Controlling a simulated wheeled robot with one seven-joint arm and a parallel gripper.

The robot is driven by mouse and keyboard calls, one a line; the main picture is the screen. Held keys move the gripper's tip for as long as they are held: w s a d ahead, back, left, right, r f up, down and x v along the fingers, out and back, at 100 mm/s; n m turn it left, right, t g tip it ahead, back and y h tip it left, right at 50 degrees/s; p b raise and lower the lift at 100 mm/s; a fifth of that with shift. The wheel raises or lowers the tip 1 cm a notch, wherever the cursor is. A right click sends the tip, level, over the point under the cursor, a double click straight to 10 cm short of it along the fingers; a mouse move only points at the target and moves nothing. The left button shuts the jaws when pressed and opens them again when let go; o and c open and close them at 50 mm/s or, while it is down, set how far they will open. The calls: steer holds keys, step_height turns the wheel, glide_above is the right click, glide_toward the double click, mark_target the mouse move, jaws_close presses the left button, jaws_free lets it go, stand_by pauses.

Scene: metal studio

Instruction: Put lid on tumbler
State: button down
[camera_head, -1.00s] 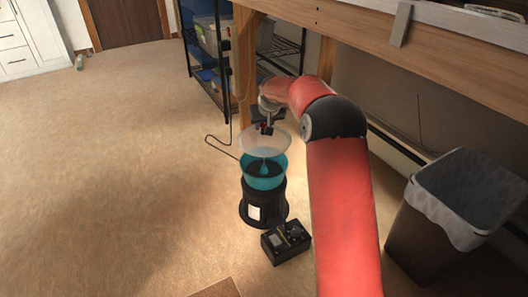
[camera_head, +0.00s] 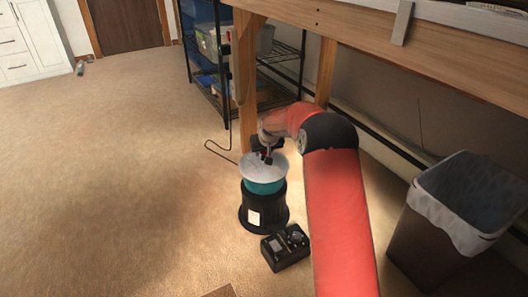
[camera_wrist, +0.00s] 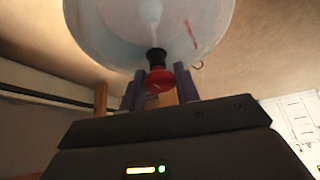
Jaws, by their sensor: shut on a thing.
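The tumbler (camera_head: 264,187) has a teal bowl on a black base (camera_head: 263,208) and stands on the carpet. The pale translucent lid (camera_head: 264,167) is at the top of the teal bowl, with teal showing below its rim. I cannot tell whether it rests fully on the rim. My gripper (camera_head: 266,154) is above the lid, shut on its knob. In the wrist view the lid (camera_wrist: 205,25) fills the top, and the red and black knob (camera_wrist: 158,77) sits between the fingers of my gripper (camera_wrist: 160,88). The tumbler is not clearly seen there.
A black box with a dial (camera_head: 285,247) lies on the floor close to the tumbler. A lined trash bin (camera_head: 452,215) stands at the right. A wooden bench (camera_head: 400,45) and its leg are behind. A wire shelf (camera_head: 280,70) is at the back.

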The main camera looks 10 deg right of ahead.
steer(key=shift+f, duration=0.1)
steer(key=c, duration=1)
jaws_free()
